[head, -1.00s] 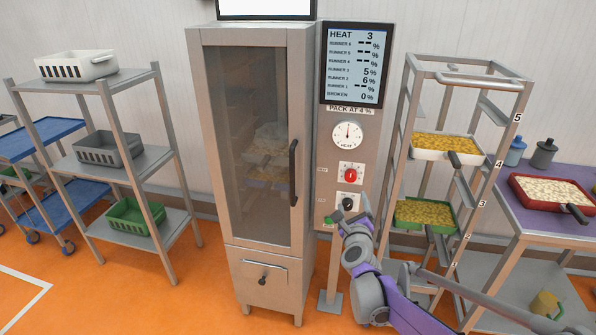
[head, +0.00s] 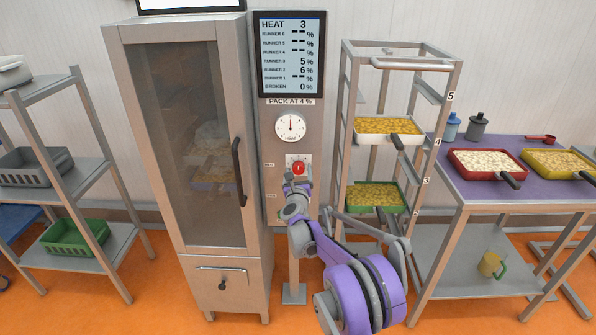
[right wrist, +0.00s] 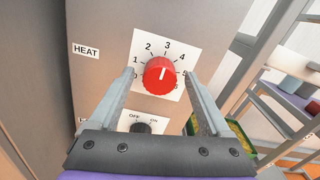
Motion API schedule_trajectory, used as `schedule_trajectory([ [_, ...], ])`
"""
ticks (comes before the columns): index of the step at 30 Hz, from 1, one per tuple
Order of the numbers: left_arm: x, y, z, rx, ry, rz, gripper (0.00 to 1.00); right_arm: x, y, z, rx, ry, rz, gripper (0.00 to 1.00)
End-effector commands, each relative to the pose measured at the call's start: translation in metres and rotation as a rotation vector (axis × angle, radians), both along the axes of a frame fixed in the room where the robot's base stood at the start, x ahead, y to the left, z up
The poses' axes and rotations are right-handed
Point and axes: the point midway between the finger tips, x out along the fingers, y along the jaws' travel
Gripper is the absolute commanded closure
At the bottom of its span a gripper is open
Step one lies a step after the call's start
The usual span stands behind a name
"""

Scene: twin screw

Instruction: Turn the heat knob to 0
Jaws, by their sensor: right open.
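The display (head: 291,52) reads HEAT 3. My right gripper (right wrist: 160,76) is open, one finger on each side of the knob; I cannot tell whether they touch it. In the head view the right gripper (head: 297,180) is just below the knob, partly covering the panel. My left gripper is not in view.
A black OFF/ON switch (right wrist: 144,128) is just below the knob. The glass-door cabinet (head: 190,130) stands left of the panel, its dark handle (head: 237,172) nearby. A tray rack (head: 350,110) and a purple-topped table (head: 470,194) stand to the right.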

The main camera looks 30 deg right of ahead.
Motion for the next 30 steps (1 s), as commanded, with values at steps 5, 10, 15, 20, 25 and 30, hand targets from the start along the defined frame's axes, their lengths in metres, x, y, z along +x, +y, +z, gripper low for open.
schedule_trajectory([
  [5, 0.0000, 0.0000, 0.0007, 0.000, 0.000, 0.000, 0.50, 0.0057, -0.0037, -0.0001, 0.000, 0.000, 0.000, 0.19],
  [10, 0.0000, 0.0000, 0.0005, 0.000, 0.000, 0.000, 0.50, 0.0056, -0.0035, -0.0001, 0.000, 0.000, 0.000, 0.19],
  [15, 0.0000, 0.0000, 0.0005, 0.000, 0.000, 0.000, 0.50, 0.0055, -0.0033, -0.0001, 0.000, 0.000, 0.001, 0.44],
  [20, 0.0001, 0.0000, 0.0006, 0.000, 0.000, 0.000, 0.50, 0.0054, -0.0032, -0.0001, 0.000, 0.000, 0.001, 0.72],
  [25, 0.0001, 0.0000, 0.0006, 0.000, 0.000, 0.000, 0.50, 0.0054, -0.0032, -0.0001, 0.000, 0.000, 0.001, 1.00],
  [30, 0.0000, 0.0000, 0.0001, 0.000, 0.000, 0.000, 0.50, 0.0054, -0.0031, -0.0002, -0.007, 0.004, 0.001, 1.00],
])
